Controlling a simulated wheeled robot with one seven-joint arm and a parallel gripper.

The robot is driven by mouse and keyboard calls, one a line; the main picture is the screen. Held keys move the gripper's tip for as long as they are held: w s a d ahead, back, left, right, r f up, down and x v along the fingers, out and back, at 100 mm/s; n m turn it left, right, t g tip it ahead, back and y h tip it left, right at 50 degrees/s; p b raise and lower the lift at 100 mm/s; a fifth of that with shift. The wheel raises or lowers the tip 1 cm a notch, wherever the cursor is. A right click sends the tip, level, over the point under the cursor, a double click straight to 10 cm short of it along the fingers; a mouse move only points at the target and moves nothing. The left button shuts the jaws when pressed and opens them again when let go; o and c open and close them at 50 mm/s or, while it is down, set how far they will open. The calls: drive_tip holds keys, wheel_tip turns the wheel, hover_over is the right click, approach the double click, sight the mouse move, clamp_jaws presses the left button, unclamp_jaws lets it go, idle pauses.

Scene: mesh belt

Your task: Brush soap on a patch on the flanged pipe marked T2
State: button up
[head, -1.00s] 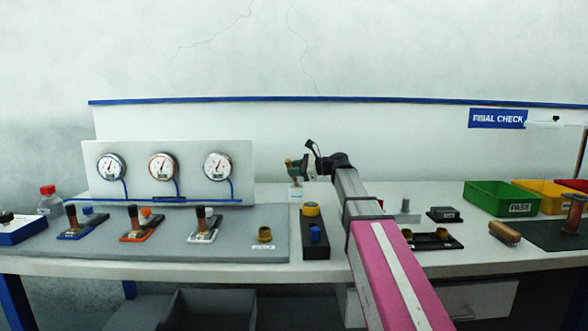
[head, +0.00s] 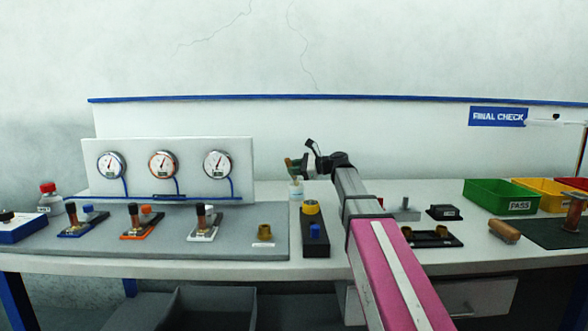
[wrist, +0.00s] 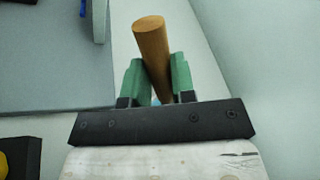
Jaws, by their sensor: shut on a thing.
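My gripper (head: 296,168) is at the back of the bench, right of the gauge panel. In the wrist view its green fingers (wrist: 158,82) are shut on a round wooden handle (wrist: 152,45), which leans a little between them. A small pale pot (head: 296,190) is just below the gripper; the handle's lower end is hidden. Three upright pipes stand on a blue base (head: 82,230), an orange base (head: 142,232) and a white base (head: 204,234) on the grey mat. I cannot read which is marked T2.
The gauge panel (head: 168,190) stands behind the pipes. A brass fitting (head: 264,231) and a black block with a yellow knob (head: 315,240) are at the mat's right. A red-capped bottle (head: 50,200) is far left. Green tray (head: 500,196) is at right.

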drive_tip(key=shift+f, duration=0.7)
idle(1.5)
drive_tip(key=shift+r, duration=0.15)
wheel_tip(320, 180, up, 7)
idle(0.8)
idle(0.4)
